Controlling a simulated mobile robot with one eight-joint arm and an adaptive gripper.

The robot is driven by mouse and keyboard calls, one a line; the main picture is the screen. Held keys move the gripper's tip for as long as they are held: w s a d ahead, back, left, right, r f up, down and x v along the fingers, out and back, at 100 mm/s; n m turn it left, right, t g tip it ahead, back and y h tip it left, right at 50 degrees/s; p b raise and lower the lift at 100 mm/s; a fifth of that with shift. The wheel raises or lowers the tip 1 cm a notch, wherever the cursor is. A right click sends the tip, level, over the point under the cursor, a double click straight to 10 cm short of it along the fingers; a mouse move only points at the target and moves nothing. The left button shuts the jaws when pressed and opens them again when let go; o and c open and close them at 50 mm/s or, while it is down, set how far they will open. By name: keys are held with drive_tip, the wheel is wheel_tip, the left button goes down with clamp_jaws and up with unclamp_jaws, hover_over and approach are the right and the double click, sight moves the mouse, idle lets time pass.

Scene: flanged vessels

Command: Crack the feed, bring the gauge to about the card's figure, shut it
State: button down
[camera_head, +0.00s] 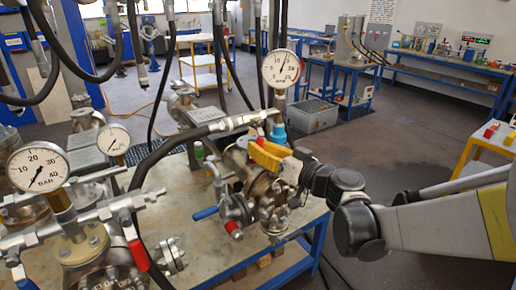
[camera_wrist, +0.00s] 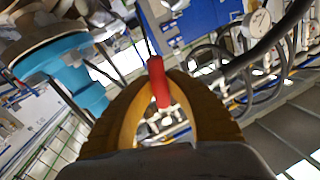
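My gripper (camera_head: 264,154) has yellow fingers and is over the valve cluster (camera_head: 265,195) on the bench. In the wrist view its fingertips (camera_wrist: 160,76) close around a red handle (camera_wrist: 158,80); I take them as shut on it. The fingers hide this handle in the head view. A round white gauge (camera_head: 281,68) stands upright above the cluster, its needle pointing up and slightly right. A larger gauge (camera_head: 38,167) marked BAR and a smaller one (camera_head: 113,139) stand at left. I cannot make out the card or its figure.
A blue cap (camera_head: 278,134) sits close behind my gripper. Red (camera_head: 234,229) and blue (camera_head: 205,213) handles stick out below it. Black hoses (camera_head: 164,150) hang and curve around the bench. A grey crate (camera_head: 313,116) is on the floor behind. The floor at right is mostly clear.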

drive_tip(key=shift+w+d+f+n+h+p, duration=0.15)
drive_tip(key=shift+w+d+n+p, duration=0.15)
drive_tip(key=shift+n, duration=0.45)
drive_tip(key=shift+w+d+r+n+h+p, duration=0.1)
drive_tip(key=shift+w+d+n+h+p, duration=0.2)
drive_tip(key=shift+n, duration=0.45)
drive_tip(key=c, duration=1.3)
unclamp_jaws()
drive_tip(key=shift+s+d, duration=0.1)
drive_tip(key=shift+d, duration=0.1)
drive_tip(key=shift+c, duration=0.2)
drive_tip(key=shift+f, duration=0.1)
drive_tip(key=shift+s, duration=0.1)
drive_tip(key=v, duration=1.1)
drive_tip(key=shift+s+d, duration=0.2)
drive_tip(key=shift+d, duration=0.2)
